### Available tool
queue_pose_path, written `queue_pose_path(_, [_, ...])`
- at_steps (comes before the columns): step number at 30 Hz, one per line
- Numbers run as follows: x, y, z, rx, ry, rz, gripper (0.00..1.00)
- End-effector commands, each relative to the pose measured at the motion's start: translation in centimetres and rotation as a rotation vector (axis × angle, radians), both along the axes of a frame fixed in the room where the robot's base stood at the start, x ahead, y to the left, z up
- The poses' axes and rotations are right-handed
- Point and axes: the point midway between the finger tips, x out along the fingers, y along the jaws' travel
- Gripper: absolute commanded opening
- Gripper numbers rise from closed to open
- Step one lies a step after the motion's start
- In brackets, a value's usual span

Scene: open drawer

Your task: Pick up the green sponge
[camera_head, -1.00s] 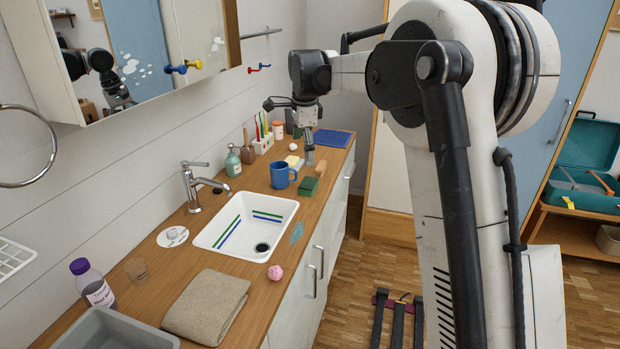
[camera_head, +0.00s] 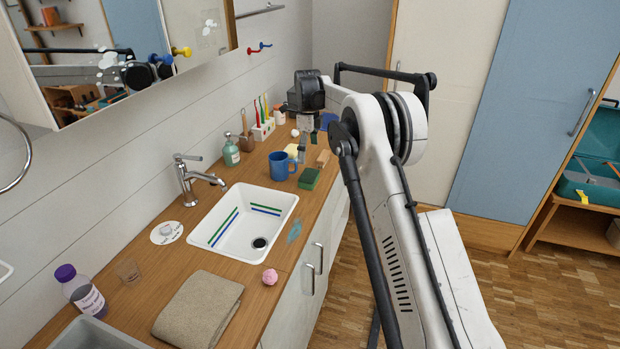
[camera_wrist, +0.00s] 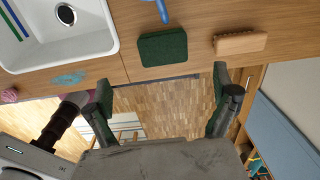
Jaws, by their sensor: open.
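The green sponge (camera_head: 309,178) lies flat on the wooden counter, right of the blue mug (camera_head: 282,166) and near the counter's front edge. In the wrist view the sponge (camera_wrist: 163,49) shows its dark green top, with the mug's blue handle (camera_wrist: 158,9) just beyond it. My gripper (camera_wrist: 162,88) is open and empty, its two fingers spread apart in the wrist view. The sponge lies ahead of the fingertips, apart from them. In the head view the gripper (camera_head: 302,154) hangs over the counter behind the sponge, its fingertips hard to make out.
A wooden brush (camera_wrist: 240,43) lies close to the sponge. The white sink (camera_head: 243,222) is to the left in the head view. A pink ball (camera_head: 270,277) and folded towel (camera_head: 199,308) lie nearer.

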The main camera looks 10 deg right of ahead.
Motion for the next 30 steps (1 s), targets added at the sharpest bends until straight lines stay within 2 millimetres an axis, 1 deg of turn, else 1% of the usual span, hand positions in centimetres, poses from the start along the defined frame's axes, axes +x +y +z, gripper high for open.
queue_pose_path(1, [0.0,0.0,-1.0,0.000,0.000,0.000,0.94])
queue_pose_path(3, [0.0,0.0,-2.4,0.000,0.000,0.000,0.94])
queue_pose_path(9, [0.0,0.0,-5.3,0.000,0.000,0.001,0.94])
queue_pose_path(17, [0.1,-0.1,-6.5,-0.001,-0.001,0.001,0.94])
queue_pose_path(20, [0.2,-0.2,-7.4,-0.001,-0.001,0.001,0.94])
queue_pose_path(27, [0.4,-0.4,-10.6,-0.001,-0.001,0.001,0.94])
queue_pose_path(30, [0.4,-0.4,-11.3,-0.001,-0.001,0.001,0.94])
